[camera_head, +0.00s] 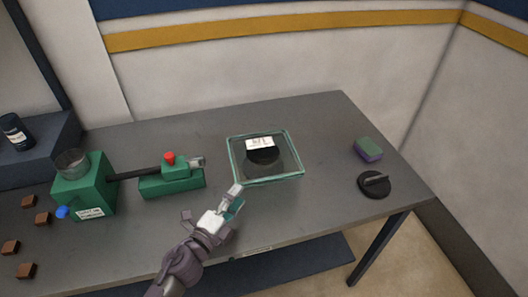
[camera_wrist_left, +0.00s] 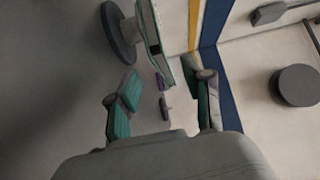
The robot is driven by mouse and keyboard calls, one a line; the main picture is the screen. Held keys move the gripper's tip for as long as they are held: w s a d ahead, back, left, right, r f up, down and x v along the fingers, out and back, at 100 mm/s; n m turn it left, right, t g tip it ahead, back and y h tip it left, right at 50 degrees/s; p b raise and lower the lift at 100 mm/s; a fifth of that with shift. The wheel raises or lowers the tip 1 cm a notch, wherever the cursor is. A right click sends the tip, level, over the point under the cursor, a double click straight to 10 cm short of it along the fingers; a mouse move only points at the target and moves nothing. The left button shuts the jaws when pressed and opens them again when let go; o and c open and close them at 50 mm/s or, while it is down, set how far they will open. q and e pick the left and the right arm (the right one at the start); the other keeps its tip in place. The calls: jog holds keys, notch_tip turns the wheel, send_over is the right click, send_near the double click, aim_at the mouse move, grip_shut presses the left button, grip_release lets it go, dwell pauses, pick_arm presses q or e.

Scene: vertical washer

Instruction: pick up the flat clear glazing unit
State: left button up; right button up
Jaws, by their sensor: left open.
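The flat clear glazing unit (camera_head: 287,158) has green edges and a white label. In the head view it lies level over a dark round stand (camera_head: 262,156). In the left wrist view the unit (camera_wrist_left: 153,38) shows edge-on, raised off the table by the round stand (camera_wrist_left: 118,34). My left gripper (camera_head: 235,199) is open and empty at the unit's front left corner. In the left wrist view its fingers (camera_wrist_left: 164,92) are spread, with the unit's edge ahead of the gap and apart from them. My right gripper is not in view.
A green device with a glass bowl (camera_head: 88,182) and a green block with a red knob (camera_head: 172,181) stand to the left. Several brown blocks (camera_head: 41,219) lie at far left. A green and purple sponge (camera_head: 369,149) and a black handled disc (camera_head: 374,185) lie to the right.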

aim_at(246, 186)
pick_arm(q)
jog(key=x, duration=0.4)
jog(key=shift+f, duration=0.1)
jog(key=shift+w+d, duration=0.15)
jog(key=shift+w, duration=0.05)
jog(key=p+x, duration=0.1)
jog(key=x, duration=0.3)
jog(key=shift+w, duration=0.2)
jog(key=shift+w+d, duration=0.15)
jog(key=shift+w, duration=0.1)
jog(key=shift+s, duration=0.1)
jog(key=shift+c, duration=2.1)
grip_shut()
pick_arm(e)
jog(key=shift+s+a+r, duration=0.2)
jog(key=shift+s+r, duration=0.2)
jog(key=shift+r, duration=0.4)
